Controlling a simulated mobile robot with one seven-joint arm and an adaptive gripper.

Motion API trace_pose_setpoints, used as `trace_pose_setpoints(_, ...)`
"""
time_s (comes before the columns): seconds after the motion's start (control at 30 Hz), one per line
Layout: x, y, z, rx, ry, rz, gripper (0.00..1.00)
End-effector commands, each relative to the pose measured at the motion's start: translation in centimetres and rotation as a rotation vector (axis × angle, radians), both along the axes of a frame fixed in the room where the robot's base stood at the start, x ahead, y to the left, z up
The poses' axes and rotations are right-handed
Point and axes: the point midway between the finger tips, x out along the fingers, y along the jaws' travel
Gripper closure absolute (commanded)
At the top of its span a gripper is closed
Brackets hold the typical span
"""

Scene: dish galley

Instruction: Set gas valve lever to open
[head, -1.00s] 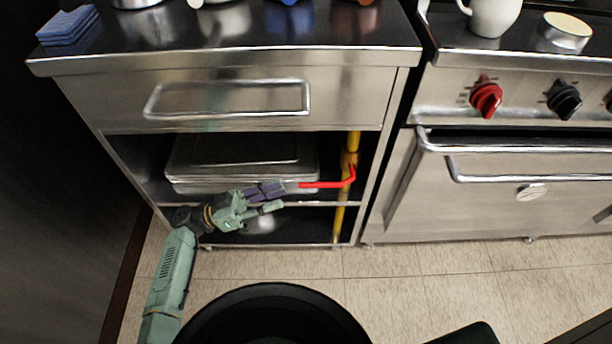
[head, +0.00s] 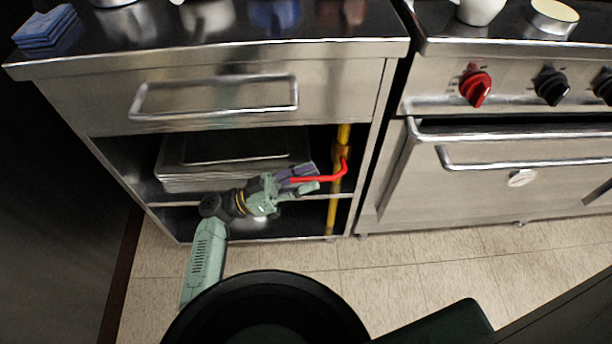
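The gas valve lever (head: 325,177) is a thin red bar with a bent end at the valve on a vertical yellow pipe (head: 332,215). It points left, roughly crosswise to the pipe, inside the open lower part of the steel cabinet. My gripper (head: 306,178) is at the lever's left part. One finger shows above the bar and one below, with a gap between them. The fingers look open around the lever; I cannot tell whether either touches it. The lever's far left end is partly hidden by the gripper.
Stacked metal trays (head: 200,180) lie on the cabinet shelf behind my gripper. A closed drawer (head: 220,98) is above. A stove with a red knob (head: 475,87) and an oven handle (head: 520,136) stands to the right. The tiled floor (head: 420,270) in front is mostly clear.

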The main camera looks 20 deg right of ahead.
Motion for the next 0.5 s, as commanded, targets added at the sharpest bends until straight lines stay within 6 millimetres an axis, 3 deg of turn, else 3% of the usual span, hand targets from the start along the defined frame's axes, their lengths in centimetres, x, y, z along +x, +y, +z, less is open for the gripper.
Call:
trace_pose_setpoints(0.27, -0.02, -0.1, 0.01, 0.0, 0.0, 0.0, 0.69)
trace_pose_setpoints(0.5, -0.01, -0.08, 0.0, 0.0, 0.0, 0.001, 0.85)
